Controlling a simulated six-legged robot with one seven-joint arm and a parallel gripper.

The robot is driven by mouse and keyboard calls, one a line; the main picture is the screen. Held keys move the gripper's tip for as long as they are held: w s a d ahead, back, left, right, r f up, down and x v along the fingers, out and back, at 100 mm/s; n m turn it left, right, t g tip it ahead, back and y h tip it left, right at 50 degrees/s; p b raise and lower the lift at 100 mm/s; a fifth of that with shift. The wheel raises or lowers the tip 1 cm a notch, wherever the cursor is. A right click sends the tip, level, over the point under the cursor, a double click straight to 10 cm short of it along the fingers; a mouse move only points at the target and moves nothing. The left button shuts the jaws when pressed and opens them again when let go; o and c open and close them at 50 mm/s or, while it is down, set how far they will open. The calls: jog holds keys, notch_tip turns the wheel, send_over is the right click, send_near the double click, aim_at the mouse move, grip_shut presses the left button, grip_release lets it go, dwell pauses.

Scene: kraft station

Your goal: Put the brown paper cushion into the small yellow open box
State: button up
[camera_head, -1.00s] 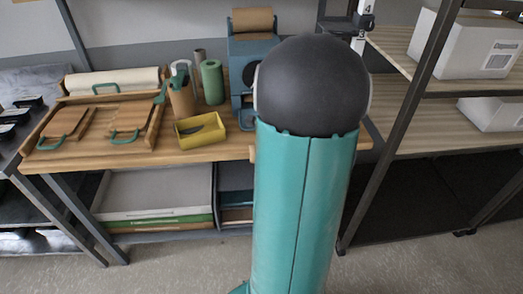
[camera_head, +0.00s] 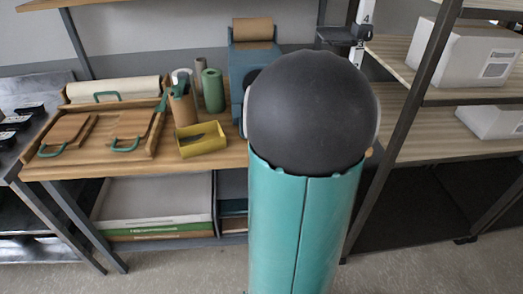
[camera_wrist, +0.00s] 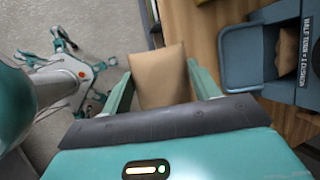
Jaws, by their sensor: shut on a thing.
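The brown paper cushion (camera_wrist: 160,78) is between the two teal fingers of my gripper (camera_wrist: 158,72) in the wrist view. My gripper is shut on it and holds it near the wooden bench edge, with floor visible to the left. The small yellow open box (camera_head: 203,147) stands on the bench in the head view, left of my arm; it is not visible in the wrist view. My arm hides my gripper and the held cushion in the head view.
A blue cushion machine (camera_wrist: 255,55) stands on the bench, with brown paper in its opening. Green and brown rolls (camera_head: 212,90) stand behind the yellow box. A wooden tray (camera_head: 150,140) lies left. Shelves with white boxes (camera_head: 470,60) are at right.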

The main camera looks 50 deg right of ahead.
jog(key=shift+r, duration=3.3)
